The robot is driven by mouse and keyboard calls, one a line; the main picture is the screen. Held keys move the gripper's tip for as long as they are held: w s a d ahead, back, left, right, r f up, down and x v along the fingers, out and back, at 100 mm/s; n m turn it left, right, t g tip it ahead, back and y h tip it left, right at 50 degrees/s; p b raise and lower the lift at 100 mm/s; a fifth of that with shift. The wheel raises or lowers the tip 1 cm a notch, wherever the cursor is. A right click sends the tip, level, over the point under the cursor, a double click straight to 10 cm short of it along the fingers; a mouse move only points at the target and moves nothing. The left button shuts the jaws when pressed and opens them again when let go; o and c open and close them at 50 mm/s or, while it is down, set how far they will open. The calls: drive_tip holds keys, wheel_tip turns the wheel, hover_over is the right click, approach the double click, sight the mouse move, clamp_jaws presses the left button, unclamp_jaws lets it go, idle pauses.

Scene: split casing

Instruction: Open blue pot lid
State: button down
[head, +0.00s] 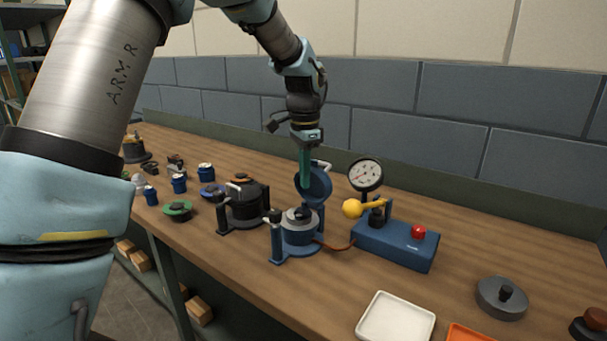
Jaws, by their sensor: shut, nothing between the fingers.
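The blue pot (300,237) stands near the middle of the table in the head view. Its round blue lid (317,186) stands raised at the back of the pot, tilted up from the rim, with a pale handle at its upper right. Inside the pot's mouth sits a grey piece with a dark knob. My gripper (305,187) points down with teal fingers shut and empty, in front of the raised lid and above the pot. I cannot tell whether the fingers touch the lid.
A black pot (245,205) stands close on the left. On the right is a blue base (395,243) with a gauge (365,174), yellow-knobbed lever (354,208) and red button. A white tray (396,318) and grey disc (502,297) lie nearer the front.

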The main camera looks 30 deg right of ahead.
drive_tip(key=r+p, duration=0.1)
drive_tip(key=s+a+r+p, duration=0.1)
drive_tip(key=r, duration=0.1)
drive_tip(key=a+r+p, duration=0.1)
drive_tip(key=shift+s+a+r+p, duration=0.2)
drive_tip(key=shift+s+p, duration=0.05)
drive_tip(key=shift+p, duration=0.05)
idle(0.4)
drive_tip(key=w+a+f+n, duration=0.15)
drive_tip(key=a+n, duration=0.75)
drive_tip(key=a, duration=1.1)
drive_tip(key=s+a+f+n, duration=0.2)
drive_tip(key=s+a+n, duration=0.2)
drive_tip(key=a, duration=0.3)
drive_tip(key=s+a+f+n+t, duration=0.1)
drive_tip(key=s+a+n, duration=0.2)
drive_tip(key=a, duration=0.4)
drive_tip(key=shift+s+a+f+n, duration=0.15)
drive_tip(key=shift+s+f+n, duration=0.2)
drive_tip(key=shift+n, duration=0.25)
